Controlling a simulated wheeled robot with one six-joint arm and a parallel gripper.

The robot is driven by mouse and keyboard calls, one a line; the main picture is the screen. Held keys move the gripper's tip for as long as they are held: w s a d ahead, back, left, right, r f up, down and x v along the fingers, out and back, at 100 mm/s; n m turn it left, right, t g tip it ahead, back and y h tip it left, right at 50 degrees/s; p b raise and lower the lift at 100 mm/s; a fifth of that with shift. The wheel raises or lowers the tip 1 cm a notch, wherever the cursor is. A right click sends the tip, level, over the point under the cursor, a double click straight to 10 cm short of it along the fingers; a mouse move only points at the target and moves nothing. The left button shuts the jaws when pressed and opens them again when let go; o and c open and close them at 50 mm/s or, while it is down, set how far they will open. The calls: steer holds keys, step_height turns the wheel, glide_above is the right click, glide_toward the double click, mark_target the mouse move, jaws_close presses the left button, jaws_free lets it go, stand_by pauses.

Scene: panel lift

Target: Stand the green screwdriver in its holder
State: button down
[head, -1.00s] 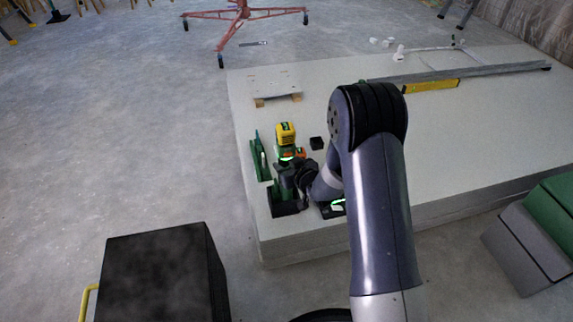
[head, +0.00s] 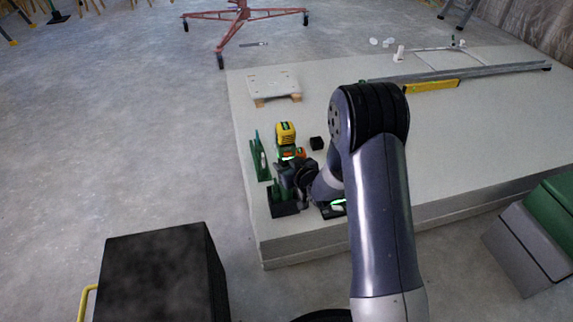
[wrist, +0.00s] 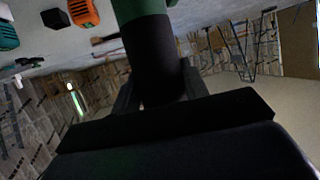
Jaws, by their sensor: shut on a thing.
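My gripper (head: 290,180) is above the near left corner of the pale panel stack. In the wrist view my gripper (wrist: 160,95) is shut on the green screwdriver (wrist: 148,50); its thick round body shows green and black between the fingers. The rest of the screwdriver is out of frame or hidden. A dark holder-like block with a green upright part (head: 284,208) stands just below my gripper in the head view. I cannot tell whether the screwdriver touches it.
A narrow green rack (head: 260,160) stands at the stack's left edge. A yellow and green tool (head: 286,135) is behind my gripper, with a small black block (head: 316,143) to its right. A yellow level (head: 430,87) lies far right. The stack's middle is clear.

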steer(key=shift+r, duration=0.1)
steer(key=c, duration=0.8)
jaws_free()
steer(key=shift+o, duration=0.9)
steer(key=shift+f, duration=0.25)
steer(key=o, duration=0.6)
steer(key=shift+r, duration=0.1)
steer(key=shift+s+d, duration=0.15)
steer(key=shift+s, duration=0.05)
steer(key=shift+s+d+b, duration=0.3)
steer(key=shift+s, duration=0.25)
steer(key=shift+s+d+b, duration=0.25)
steer(key=shift+s+d, duration=0.05)
steer(key=shift+s, duration=0.2)
steer(key=shift+s, duration=0.1)
steer(key=shift+s+d+b, duration=0.4)
steer(key=shift+s+d, duration=0.4)
steer(key=shift+s, duration=0.45)
steer(key=shift+s+d+b, duration=0.35)
steer(key=shift+s+d, duration=0.4)
steer(key=shift+s, duration=0.55)
steer(key=shift+s+d+b, duration=0.4)
steer(key=shift+s+d, duration=0.4)
steer(key=shift+s, duration=0.45)
